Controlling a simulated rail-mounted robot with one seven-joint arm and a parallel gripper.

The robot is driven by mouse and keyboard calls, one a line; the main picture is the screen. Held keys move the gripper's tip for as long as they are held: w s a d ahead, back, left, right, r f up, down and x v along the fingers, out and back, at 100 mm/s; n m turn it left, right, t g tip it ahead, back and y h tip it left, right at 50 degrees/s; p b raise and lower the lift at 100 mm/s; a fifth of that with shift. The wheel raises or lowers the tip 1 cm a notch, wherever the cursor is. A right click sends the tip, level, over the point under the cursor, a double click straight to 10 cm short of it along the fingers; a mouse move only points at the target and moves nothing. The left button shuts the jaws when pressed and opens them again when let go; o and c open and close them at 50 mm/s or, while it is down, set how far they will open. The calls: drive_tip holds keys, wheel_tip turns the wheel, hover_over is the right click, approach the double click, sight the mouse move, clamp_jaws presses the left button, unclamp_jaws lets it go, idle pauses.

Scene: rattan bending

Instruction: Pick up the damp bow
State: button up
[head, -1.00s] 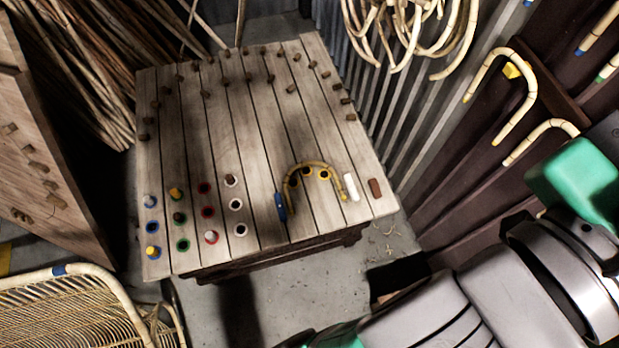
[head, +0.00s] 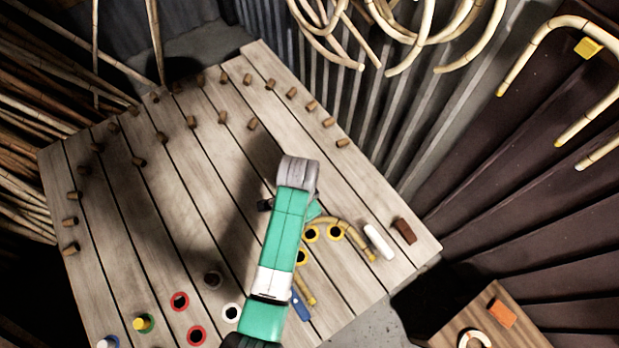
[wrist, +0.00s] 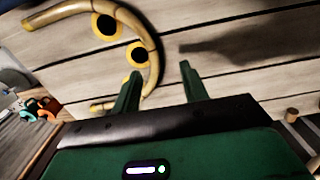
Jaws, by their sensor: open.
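The damp bow (head: 342,228) is a yellowish curved cane on the plank table, bent around several yellow-ringed holes. In the head view my green arm covers part of it. In the wrist view the bow (wrist: 156,55) curves across the upper left. My gripper (wrist: 160,72) is open and empty there, with one green finger on each side of the curved stretch of the bow. I cannot tell how high the fingertips are above the table.
A white stick (head: 379,242), a brown block (head: 405,231) and a blue tool (head: 301,305) lie near the bow. Wooden pegs (head: 192,122) stand on the table's far part. A wooden box (head: 478,325) stands at the lower right. Bent canes hang above.

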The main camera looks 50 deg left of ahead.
drive_tip(key=shift+d+f, duration=0.1)
drive_tip(key=shift+d, duration=0.1)
drive_tip(key=f, duration=0.2)
drive_tip(key=f+b, duration=0.1)
drive_tip(key=f, duration=0.2)
drive_tip(key=d+f, duration=0.1)
drive_tip(key=f, duration=0.1)
drive_tip(key=shift+f+b, duration=0.2)
drive_tip(key=shift+b, duration=0.2)
clamp_jaws()
